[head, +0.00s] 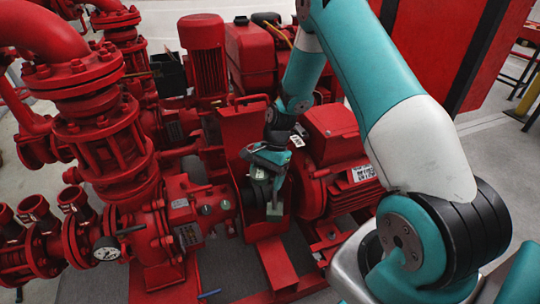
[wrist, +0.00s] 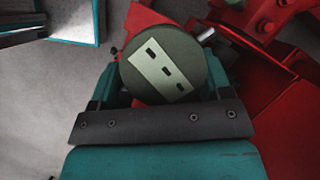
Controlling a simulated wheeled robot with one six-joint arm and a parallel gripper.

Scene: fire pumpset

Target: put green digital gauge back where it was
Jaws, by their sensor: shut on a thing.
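The green digital gauge (wrist: 190,56) has a round dark green face with a pale rectangular panel and several dark marks. In the wrist view it sits between the fingers of my gripper (wrist: 163,92), which is shut on it. In the head view my gripper (head: 268,182) points down in front of the red pumpset, between the pump body and the red motor. The gauge is small and hard to make out there. I cannot tell whether it touches any fitting; its underside is hidden.
A red motor (head: 345,178) stands close to the right of my gripper. The red pump body (head: 190,213) with round fittings is to the left, and a white dial gauge (head: 107,249) is at lower left. Red pipes crowd the left side. Grey floor is open at right.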

